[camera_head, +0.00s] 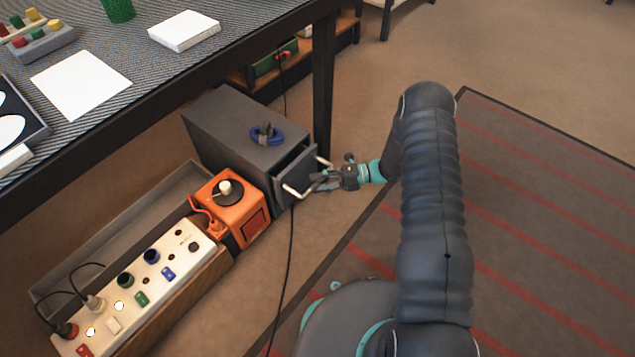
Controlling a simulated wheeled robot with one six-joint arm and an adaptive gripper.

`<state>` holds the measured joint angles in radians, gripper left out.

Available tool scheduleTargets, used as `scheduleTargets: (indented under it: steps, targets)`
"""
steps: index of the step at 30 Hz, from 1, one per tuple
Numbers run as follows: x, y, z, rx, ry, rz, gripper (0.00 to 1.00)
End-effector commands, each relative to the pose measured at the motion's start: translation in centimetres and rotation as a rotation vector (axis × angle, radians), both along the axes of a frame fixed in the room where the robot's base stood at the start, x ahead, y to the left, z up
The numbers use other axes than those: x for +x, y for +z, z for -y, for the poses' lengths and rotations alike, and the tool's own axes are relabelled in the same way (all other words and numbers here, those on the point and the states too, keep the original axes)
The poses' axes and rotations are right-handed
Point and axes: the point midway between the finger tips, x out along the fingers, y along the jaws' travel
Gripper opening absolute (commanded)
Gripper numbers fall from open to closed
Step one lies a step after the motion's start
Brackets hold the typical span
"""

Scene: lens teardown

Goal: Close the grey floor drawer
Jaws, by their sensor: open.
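The grey floor drawer (296,175) sticks out a little from the front of its grey cabinet (215,125), which stands on the floor beside the table leg. A silver bar handle is on the drawer front (292,191). My gripper (318,183) is open, at the drawer front by the handle. I cannot tell whether its fingers touch the handle or the front. The inside of the drawer is mostly hidden.
A blue coiled cable (266,134) lies on the cabinet top. An orange box with a knob (238,208) and a white switch panel (135,290) stand to the left. A black cable (290,240) runs along the floor. A striped mat (540,230) covers the right side.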

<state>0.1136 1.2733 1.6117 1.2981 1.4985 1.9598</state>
Motion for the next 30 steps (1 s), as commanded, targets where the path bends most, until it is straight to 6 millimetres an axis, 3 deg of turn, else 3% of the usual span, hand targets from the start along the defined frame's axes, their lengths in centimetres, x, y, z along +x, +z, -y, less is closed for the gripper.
scheduleTargets:
  steps: [11, 12, 17, 26, 30]
  targets:
    - [-0.1, -0.1, -0.7, 0.000, 0.000, 0.000, 0.43]
    - [-0.1, -0.1, -0.7, 0.000, 0.000, 0.000, 0.41]
    - [-0.1, -0.1, -0.7, 0.000, 0.000, 0.000, 0.01]
    - [0.1, -0.2, -0.9, -0.001, 0.001, 0.001, 0.00]
    - [1.2, -0.4, -2.4, -0.001, 0.003, 0.003, 0.00]
